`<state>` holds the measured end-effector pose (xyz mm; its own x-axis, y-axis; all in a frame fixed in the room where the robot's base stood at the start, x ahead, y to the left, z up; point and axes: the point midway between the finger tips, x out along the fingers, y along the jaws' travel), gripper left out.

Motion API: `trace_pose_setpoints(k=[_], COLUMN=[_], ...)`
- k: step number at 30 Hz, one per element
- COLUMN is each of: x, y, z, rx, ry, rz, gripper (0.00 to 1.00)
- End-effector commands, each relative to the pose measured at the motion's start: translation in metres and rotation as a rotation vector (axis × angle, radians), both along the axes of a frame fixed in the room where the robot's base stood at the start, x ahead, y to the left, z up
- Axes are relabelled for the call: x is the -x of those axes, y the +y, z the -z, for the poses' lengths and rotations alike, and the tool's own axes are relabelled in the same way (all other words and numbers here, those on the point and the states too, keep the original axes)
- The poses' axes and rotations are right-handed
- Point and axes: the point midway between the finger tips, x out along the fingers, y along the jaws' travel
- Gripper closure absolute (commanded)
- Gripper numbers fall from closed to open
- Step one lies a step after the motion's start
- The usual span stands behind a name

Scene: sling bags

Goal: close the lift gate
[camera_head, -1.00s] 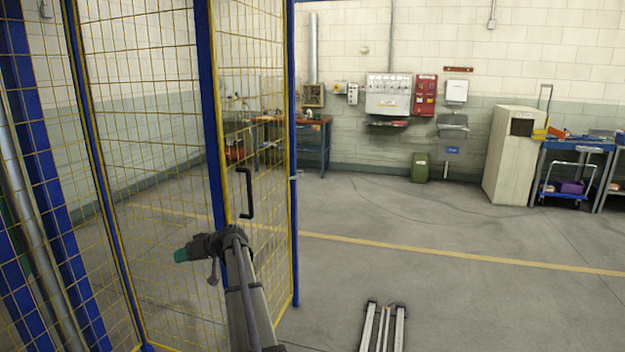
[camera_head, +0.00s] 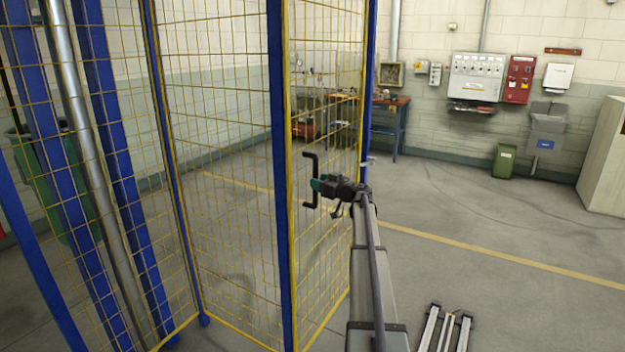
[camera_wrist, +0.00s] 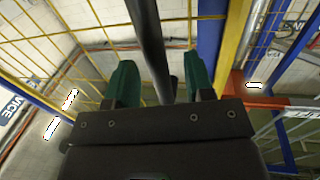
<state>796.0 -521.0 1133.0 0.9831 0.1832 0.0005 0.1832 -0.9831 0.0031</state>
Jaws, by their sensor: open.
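The lift gate (camera_head: 335,235) is a yellow wire-mesh panel with a yellow frame, standing at an angle to the mesh panel on its left. Its black handle (camera_head: 311,180) is a bar bent at both ends. My gripper (camera_head: 316,185), with green fingertips, is at the handle in the head view. In the wrist view the green fingers (camera_wrist: 160,82) are apart, and the handle's dark bar (camera_wrist: 150,40) passes between them. Whether a finger touches the bar cannot be told. The gate's lower part is partly hidden by my arm.
Blue posts (camera_head: 281,190) and another mesh panel (camera_head: 220,180) stand left of the gate. A green bin (camera_head: 505,160), wall boxes (camera_head: 475,78) and a workbench (camera_head: 385,115) are along the back. The floor to the right is mostly clear.

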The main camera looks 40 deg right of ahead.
Motion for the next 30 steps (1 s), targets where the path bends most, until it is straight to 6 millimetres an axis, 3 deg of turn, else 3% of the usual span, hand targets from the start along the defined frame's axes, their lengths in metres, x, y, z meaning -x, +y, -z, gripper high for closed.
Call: trace_pose_setpoints(k=[3, 6, 15, 30], x=[-0.027, -0.039, -0.044, -0.044], y=[0.003, 0.006, 0.008, 0.008], z=[0.000, 0.000, 0.000, 0.000], rx=[0.000, 0.000, -0.001, -0.001], ry=[0.000, 0.000, 0.001, 0.001], rz=[-0.001, 0.000, 0.001, 0.001], gripper=[0.52, 0.52, 0.52, 0.98])
